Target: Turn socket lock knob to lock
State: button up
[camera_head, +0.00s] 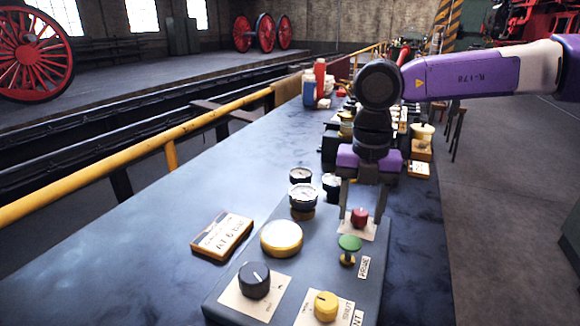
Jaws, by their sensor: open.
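A grey sloped control panel (224,297) on the bench carries several controls. A small red knob (359,216) sits on a pale label plate at its far right. My gripper (362,211) points down over this red knob, open, with one finger on each side of it. I cannot tell whether the fingers touch it. A black knob (255,280) with a white pointer line is at the near left. A yellow knob (326,306) is at the near right. The label lettering is too small to tell which knob is the socket lock.
A green mushroom button (349,243) stands close in front of the red knob. A round brass-rimmed disc (282,238) and gauges (303,197) are to the left. A sign block (222,237) lies beside the panel. The bench's left side is clear; its far end is crowded.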

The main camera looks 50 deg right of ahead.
aim_at(360, 212)
jog(key=shift+r, duration=0.1)
jog(key=n+p, duration=0.2)
jog(key=p, duration=0.1)
jog(key=shift+r+n, duration=0.25)
jog(key=shift+n, duration=0.05)
jog(key=n+p, duration=0.6)
jog(key=p, duration=0.1)
jog(key=shift+a, duration=0.1)
jog(key=n+p, duration=0.9)
jog(key=shift+p, duration=0.3)
jog(key=shift+r+n+b, duration=0.3)
jog(key=shift+b, duration=0.15)
notch_tip(360, 212, up, 6)
jog(key=shift+r+b, duration=0.1)
jog(key=shift+b, duration=0.35)
jog(key=w+a+r+t+y, duration=0.1)
jog(key=w+a+r+y, duration=0.1)
jog(key=a, duration=0.6)
jog(key=w+a+r+t+y, duration=0.1)
jog(key=w+a+r+y, duration=0.2)
jog(key=a+r, duration=0.3)
jog(key=w+a+r+t+y, duration=0.2)
jog(key=a+r+y, duration=0.2)
jog(key=a, duration=0.6)
jog(key=shift+w+y, duration=0.35)
jog(key=shift+y, duration=0.15)
